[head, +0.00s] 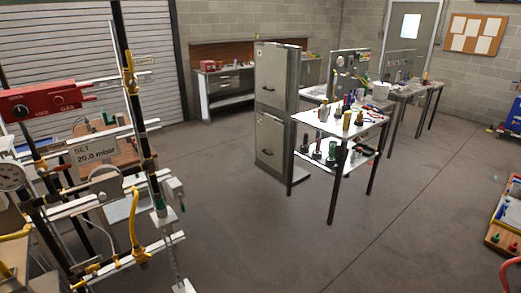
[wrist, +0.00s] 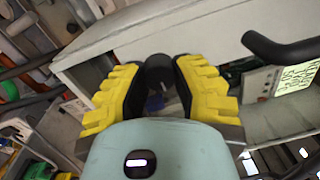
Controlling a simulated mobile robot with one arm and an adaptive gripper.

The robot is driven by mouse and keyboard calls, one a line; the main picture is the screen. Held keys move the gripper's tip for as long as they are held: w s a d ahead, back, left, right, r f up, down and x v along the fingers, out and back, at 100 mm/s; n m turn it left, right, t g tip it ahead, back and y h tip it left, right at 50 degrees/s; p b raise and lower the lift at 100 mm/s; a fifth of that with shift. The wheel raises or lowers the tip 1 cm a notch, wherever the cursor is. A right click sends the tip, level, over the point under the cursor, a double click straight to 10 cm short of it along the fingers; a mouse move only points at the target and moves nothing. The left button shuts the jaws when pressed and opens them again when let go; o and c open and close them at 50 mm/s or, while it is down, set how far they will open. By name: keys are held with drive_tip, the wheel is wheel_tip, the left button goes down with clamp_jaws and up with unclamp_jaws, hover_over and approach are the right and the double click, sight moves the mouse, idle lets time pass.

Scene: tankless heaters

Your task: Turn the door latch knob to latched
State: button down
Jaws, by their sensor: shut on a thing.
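In the wrist view, my gripper (wrist: 157,88) has its two yellow ribbed fingers on either side of a dark round knob (wrist: 158,68). The fingers are closed on the knob, which stands at the edge of a pale grey housing (wrist: 110,38). The knob's pointer or marks are hidden, so I cannot tell which way it is turned. In the head view, neither my gripper nor the knob can be made out.
In the wrist view, a black curved bar (wrist: 282,50) and a yellow-green note (wrist: 296,78) are close at the right. In the head view, a pipe rig with a red box (head: 50,100) fills the left. A grey cabinet (head: 278,110) stands mid-room, with open floor in front.

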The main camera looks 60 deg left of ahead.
drive_tip(key=shift+f, duration=0.1)
idle(0.3)
drive_tip(key=c, duration=0.7)
unclamp_jaws()
drive_tip(key=shift+o, duration=0.2)
drive_tip(key=a, duration=1.2)
drive_tip(key=shift+s+f, duration=0.25)
drive_tip(key=shift+s, duration=0.2)
